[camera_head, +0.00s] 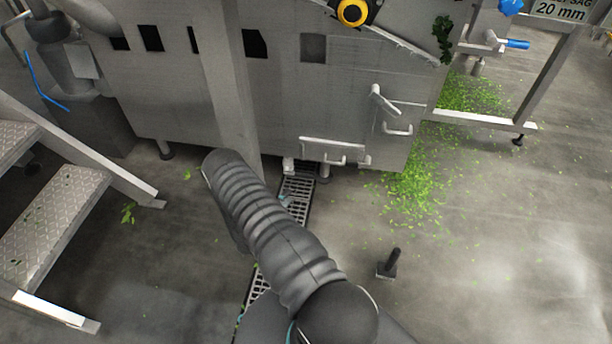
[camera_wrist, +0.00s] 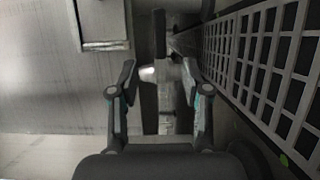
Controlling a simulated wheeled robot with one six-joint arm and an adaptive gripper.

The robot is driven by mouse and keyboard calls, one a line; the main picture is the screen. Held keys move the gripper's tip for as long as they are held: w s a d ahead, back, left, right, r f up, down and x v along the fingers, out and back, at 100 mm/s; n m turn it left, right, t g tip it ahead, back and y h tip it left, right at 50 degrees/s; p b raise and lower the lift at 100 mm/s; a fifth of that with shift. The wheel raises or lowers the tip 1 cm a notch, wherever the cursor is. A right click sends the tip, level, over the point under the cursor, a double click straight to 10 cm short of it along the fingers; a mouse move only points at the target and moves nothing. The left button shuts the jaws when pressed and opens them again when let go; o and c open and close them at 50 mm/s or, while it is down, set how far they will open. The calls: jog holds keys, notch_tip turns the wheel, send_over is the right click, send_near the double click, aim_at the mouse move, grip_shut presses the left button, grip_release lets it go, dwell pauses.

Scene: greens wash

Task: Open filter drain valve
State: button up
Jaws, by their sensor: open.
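My gripper (camera_wrist: 159,80) is open in the wrist view, one finger at each side. Between and beyond the fingers are a short dark upright bar (camera_wrist: 159,32) and a pale metal fitting (camera_wrist: 166,72); I cannot tell for sure that these are the filter drain valve. Whether a finger touches them is unclear. In the head view my arm hides the gripper. A small pale fitting (camera_head: 288,165) sits under the grey machine's (camera_head: 290,110) lower edge, above the floor drain. A blue-handled valve (camera_head: 517,44) is at the upper right.
A floor drain grating (camera_head: 298,190) runs below the machine and fills the wrist view's right side (camera_wrist: 265,60). Metal steps (camera_head: 60,205) stand at left. A small dark post (camera_head: 389,264) stands on the floor. Green scraps (camera_head: 415,190) lie at right. The right floor is mostly clear.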

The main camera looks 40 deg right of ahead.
aim_at(305, 177)
jog(key=x, duration=1.3)
jog(key=shift+d, duration=0.2)
jog(key=shift+c, duration=0.3)
grip_shut()
